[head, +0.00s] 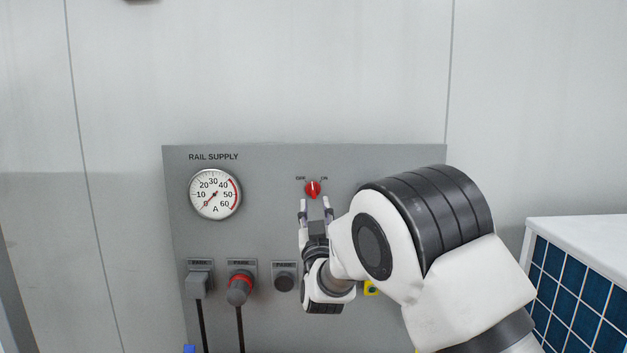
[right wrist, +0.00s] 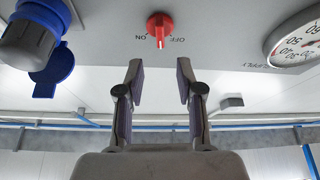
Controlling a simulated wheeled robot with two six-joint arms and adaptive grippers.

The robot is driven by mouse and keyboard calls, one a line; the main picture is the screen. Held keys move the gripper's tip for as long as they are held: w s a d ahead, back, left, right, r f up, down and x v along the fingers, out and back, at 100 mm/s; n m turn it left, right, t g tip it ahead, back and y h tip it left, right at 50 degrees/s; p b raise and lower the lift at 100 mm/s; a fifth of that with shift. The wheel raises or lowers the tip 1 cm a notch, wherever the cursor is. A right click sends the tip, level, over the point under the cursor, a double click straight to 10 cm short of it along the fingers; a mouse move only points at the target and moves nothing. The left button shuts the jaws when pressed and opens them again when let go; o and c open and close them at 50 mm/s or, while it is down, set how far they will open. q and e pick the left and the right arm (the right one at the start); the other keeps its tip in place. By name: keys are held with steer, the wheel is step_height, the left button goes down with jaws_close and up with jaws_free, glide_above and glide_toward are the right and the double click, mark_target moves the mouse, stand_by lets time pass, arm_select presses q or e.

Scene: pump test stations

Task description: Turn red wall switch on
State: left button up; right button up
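The red switch (head: 313,189) is a small knob high on the grey panel, between the labels OFF on its left and ON on its right. In the right wrist view the red switch (right wrist: 160,24) appears upside down, its pale pointer mark roughly between the two labels. I cannot tell exactly which label it favours. My right gripper (head: 316,204) is just below the switch in the head view. Its fingers (right wrist: 159,82) are open and empty, with the switch beyond the gap between the tips and apart from them. My left gripper is in neither view.
The grey RAIL SUPPLY panel (head: 270,165) carries a round gauge (head: 215,194) at left. A blue-tiled block (head: 577,300) stands at right.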

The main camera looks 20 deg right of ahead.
mark_target(313, 190)
steer(key=p+x, duration=0.1)
steer(key=x, duration=0.1)
steer(key=p+x, duration=0.1)
steer(key=x, duration=0.4)
steer(key=shift+w+d+f+p, duration=0.1)
steer(key=shift+d+f+p, duration=0.05)
steer(key=shift+f+p, duration=0.2)
steer(key=shift+r, duration=0.1)
jaws_close()
